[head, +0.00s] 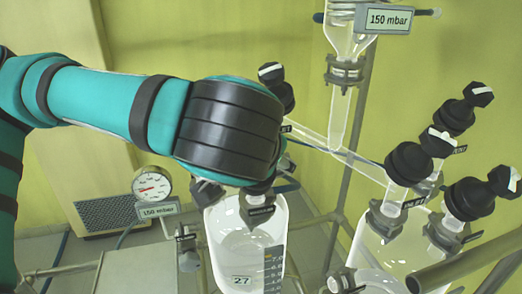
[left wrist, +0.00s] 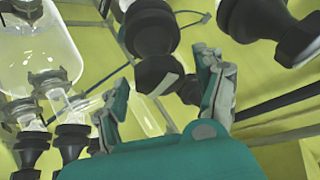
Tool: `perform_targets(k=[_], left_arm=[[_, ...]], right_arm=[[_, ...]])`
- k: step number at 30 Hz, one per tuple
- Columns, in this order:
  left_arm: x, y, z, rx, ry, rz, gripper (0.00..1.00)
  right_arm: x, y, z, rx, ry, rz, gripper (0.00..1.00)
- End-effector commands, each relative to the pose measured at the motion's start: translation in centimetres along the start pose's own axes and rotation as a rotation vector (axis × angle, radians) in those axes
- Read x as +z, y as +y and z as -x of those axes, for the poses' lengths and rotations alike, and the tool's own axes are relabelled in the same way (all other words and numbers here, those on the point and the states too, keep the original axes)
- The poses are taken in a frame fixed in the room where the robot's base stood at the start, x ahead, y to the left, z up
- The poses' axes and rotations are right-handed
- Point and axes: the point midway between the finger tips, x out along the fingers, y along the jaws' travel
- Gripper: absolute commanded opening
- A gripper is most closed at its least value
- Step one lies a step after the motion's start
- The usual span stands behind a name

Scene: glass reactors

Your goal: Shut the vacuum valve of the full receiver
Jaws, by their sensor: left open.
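My left gripper (left wrist: 165,70) is open in the left wrist view, its two fingers apart on either side of a black valve knob (left wrist: 158,76) with a white mark. I cannot tell whether they touch it. In the head view my teal arm and black wrist hide the gripper and the valve tops behind them. Below the wrist stands a clear receiver (head: 222,228) marked 27, with a printed scale and what looks like liquid inside. A second receiver (head: 372,240) stands at the right under black-knobbed valves (head: 408,163). Which valve is the vacuum valve is not legible. My right gripper is not in view.
A dial gauge (head: 152,184) with a 150 mbar tag stands left of the receiver. A glass vessel (head: 350,38) hangs at the top, its branching tube (head: 340,152) running down right. Metal rails (head: 470,262) cross the lower right. Black valves crowd around the gripper.

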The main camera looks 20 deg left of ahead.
Motion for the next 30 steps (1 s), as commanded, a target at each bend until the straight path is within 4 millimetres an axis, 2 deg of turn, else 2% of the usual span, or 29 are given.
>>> perform_targets(k=[5,12,18,24,30], left_arm=[[-0.1,0.0,1.6,0.001,0.005,0.000,0.71],[-0.1,0.1,6.7,0.001,0.006,-0.002,0.71],[-0.1,0.0,10.2,0.000,0.003,-0.001,0.71],[0.0,0.0,11.8,0.000,0.000,0.000,0.71],[0.1,0.0,12.0,0.000,-0.001,0.000,0.71]], right_arm=[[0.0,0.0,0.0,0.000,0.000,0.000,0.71],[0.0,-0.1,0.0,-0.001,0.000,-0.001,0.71],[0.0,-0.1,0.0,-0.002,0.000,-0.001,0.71],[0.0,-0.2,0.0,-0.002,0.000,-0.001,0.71],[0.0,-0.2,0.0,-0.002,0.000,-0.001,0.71]])
